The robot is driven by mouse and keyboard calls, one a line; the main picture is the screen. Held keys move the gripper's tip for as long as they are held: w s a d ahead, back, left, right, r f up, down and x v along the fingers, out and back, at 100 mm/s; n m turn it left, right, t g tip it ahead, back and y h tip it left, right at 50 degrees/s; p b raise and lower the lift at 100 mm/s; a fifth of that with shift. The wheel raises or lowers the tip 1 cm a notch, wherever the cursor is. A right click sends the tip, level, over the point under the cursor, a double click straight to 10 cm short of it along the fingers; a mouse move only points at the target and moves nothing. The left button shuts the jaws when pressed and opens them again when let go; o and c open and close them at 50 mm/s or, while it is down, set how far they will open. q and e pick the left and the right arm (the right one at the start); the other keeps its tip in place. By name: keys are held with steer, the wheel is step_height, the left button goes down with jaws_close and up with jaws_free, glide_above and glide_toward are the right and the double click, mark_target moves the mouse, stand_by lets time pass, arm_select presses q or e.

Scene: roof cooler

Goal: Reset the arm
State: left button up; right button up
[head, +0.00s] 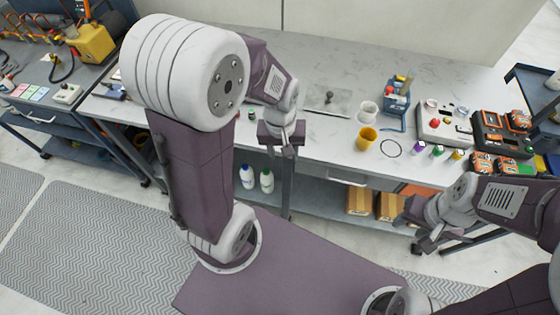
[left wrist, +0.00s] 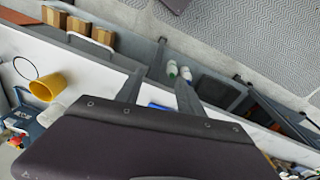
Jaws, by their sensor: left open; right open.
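My left arm rises large in the left half of the head view. Its gripper (head: 283,138) hangs at the front edge of the white workbench (head: 330,130). In the left wrist view the left gripper's two dark fingers (left wrist: 158,88) stand apart with nothing between them. My right gripper (head: 428,238) is at the right of the head view, low in front of the bench, open, with no object seen in it. The contact between grippers and bench cannot be told.
A yellow cup (head: 366,139) and a black ring (head: 391,148) are on the bench, with a blue holder (head: 396,110) behind. Battery chargers (head: 500,128) crowd the right end. Two bottles (head: 256,179) and cardboard boxes (head: 360,201) sit on the lower shelf. Open floor (head: 90,240) lies left.

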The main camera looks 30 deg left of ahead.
arm_select(q)
steer(key=s+m, duration=0.1)
steer(key=s+f+m, duration=0.1)
steer(key=m, duration=0.1)
steer(key=s+d+m, duration=0.1)
steer(key=shift+s+f+m, duration=0.15)
steer(key=shift+s+m, duration=0.15)
steer(key=shift+s, duration=0.1)
